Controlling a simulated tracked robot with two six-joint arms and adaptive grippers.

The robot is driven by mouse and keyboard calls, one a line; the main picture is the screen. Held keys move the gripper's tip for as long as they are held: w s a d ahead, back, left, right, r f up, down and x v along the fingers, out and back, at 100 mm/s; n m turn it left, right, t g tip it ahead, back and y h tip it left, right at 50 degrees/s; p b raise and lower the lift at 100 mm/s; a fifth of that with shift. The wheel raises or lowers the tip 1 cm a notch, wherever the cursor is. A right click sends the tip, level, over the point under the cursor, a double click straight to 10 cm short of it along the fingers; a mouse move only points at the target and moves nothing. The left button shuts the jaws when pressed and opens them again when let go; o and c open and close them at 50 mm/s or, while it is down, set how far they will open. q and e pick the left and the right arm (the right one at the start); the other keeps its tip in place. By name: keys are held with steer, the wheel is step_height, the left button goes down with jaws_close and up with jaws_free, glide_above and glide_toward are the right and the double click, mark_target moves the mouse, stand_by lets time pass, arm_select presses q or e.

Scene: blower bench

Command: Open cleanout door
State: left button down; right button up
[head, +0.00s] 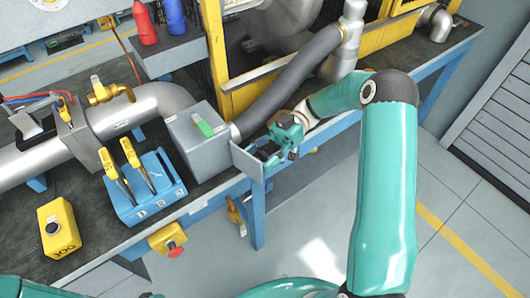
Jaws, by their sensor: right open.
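The grey box (197,140) with a green tag on top sits on the bench between the metal pipe and the ribbed hose. A flat grey panel (246,164), which looks like the cleanout door, stands out from the box's right front edge, swung away from the box. My right gripper (264,153) is open, just behind and right of this panel. The panel partly hides its fingers, so I cannot tell whether they touch it. My left gripper is not in view.
A blue holder (145,190) with yellow-handled tools stands in front of the box. A yellow JOG pendant (58,229) lies at left. A red stop button (174,249) is on the bench's front edge. The ribbed hose (290,80) runs behind my right gripper. Open floor lies at right.

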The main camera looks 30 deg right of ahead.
mark_target(260, 156)
step_height(260, 156, up, 10)
steer(key=shift+f, duration=0.1)
stand_by(0.5)
stand_by(0.4)
